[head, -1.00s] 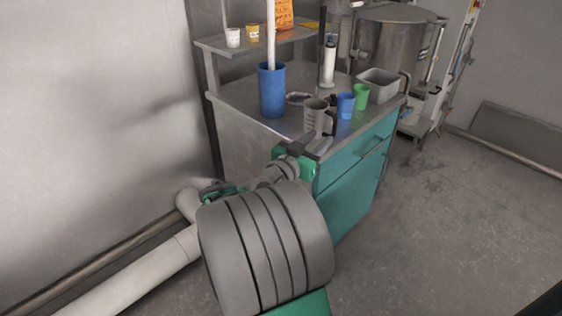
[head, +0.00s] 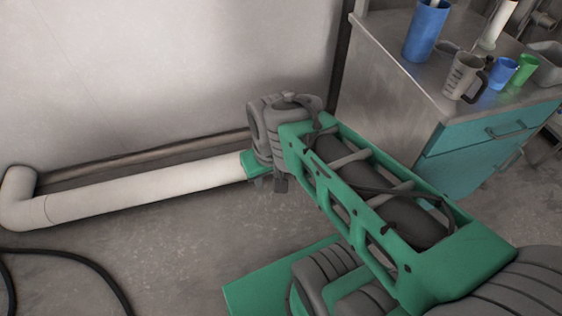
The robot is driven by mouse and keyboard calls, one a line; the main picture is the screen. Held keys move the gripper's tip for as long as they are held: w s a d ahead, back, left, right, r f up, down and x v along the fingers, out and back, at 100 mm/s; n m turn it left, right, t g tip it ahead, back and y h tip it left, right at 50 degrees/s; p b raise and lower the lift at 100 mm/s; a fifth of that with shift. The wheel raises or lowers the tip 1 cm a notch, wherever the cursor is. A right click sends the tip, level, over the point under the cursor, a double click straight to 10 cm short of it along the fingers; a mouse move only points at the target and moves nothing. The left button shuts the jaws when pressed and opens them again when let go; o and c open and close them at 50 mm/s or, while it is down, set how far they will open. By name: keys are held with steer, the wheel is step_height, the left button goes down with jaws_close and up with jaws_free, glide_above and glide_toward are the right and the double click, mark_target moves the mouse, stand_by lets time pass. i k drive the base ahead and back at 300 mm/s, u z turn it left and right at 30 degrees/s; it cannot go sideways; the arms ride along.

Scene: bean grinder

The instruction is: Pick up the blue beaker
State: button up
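Two blue vessels stand on the counter in the head view. One is a small blue cup-like beaker (head: 502,73) at the right, between a grey measuring jug (head: 463,77) and a green cup (head: 525,69). The other is a tall blue container (head: 426,32) with a pale rod in it, further left and back. I cannot tell by shape alone which one is the task's beaker. My green and grey arm reaches across the middle of the view, left of the counter and apart from both vessels. My gripper's fingers do not show.
The metal counter (head: 393,50) has teal drawers (head: 487,130) in front. A grey tray (head: 547,62) is partly cut off at the right edge. A white pipe (head: 140,190) runs along the wall, and a black hose (head: 75,262) lies on the floor at left.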

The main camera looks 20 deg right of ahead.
mark_target(500, 74)
steer(key=z, duration=2.2)
